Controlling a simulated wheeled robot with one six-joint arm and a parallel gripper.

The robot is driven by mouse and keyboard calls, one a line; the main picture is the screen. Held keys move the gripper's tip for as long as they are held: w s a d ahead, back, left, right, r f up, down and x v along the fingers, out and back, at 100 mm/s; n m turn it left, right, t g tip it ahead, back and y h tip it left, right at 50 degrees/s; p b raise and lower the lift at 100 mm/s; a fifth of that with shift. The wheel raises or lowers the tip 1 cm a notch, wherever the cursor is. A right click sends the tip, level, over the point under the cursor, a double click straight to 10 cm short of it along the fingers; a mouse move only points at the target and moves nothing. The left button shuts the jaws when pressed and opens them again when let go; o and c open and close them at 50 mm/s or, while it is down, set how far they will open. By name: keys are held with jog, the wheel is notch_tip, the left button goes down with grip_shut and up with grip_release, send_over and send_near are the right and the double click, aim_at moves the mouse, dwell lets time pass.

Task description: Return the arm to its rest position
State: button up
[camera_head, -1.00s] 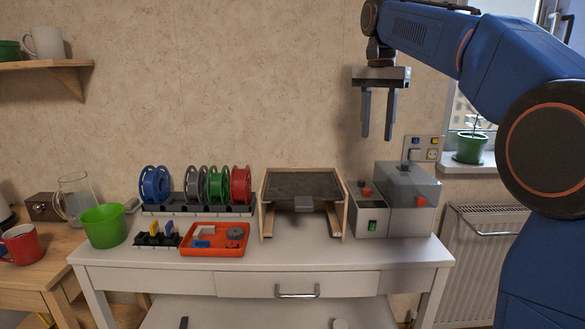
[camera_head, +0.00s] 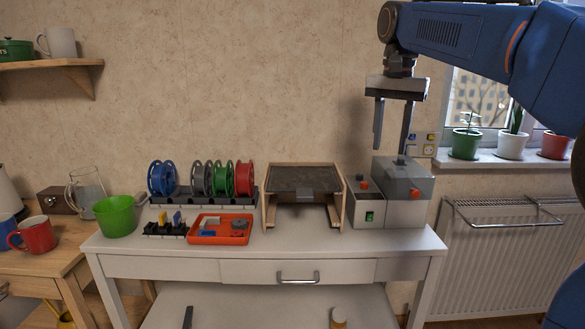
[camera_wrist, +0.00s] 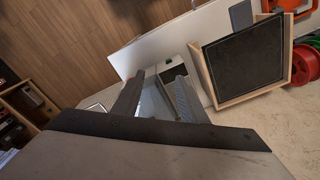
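My gripper (camera_head: 392,125) hangs pointing down, high above the right end of the white table, in front of the wall. Its two fingers are apart with nothing between them. In the wrist view my gripper (camera_wrist: 158,88) also shows its fingers spread and empty. My blue arm reaches in from the upper right of the head view.
The white table (camera_head: 270,248) carries spools (camera_head: 203,179), an orange tray (camera_head: 220,229), a wooden-framed box (camera_head: 302,180) and a grey machine (camera_head: 402,184) below my gripper. A window sill with potted plants (camera_head: 465,143) lies to the right. The wall left of my gripper is clear.

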jog(key=s+d+f+n+t, duration=0.2)
jog(key=s+d+f+n, duration=0.1)
jog(key=s+f, duration=1.1)
jog(key=s+d+f+n+t, duration=0.2)
jog(key=s+f+n, duration=0.1)
jog(key=s+f, duration=1.2)
jog(key=shift+s+d+f+n, duration=0.25)
jog(key=shift+d+f+n, duration=0.15)
jog(key=shift+f, duration=0.3)
jog(key=shift+c, duration=0.6)
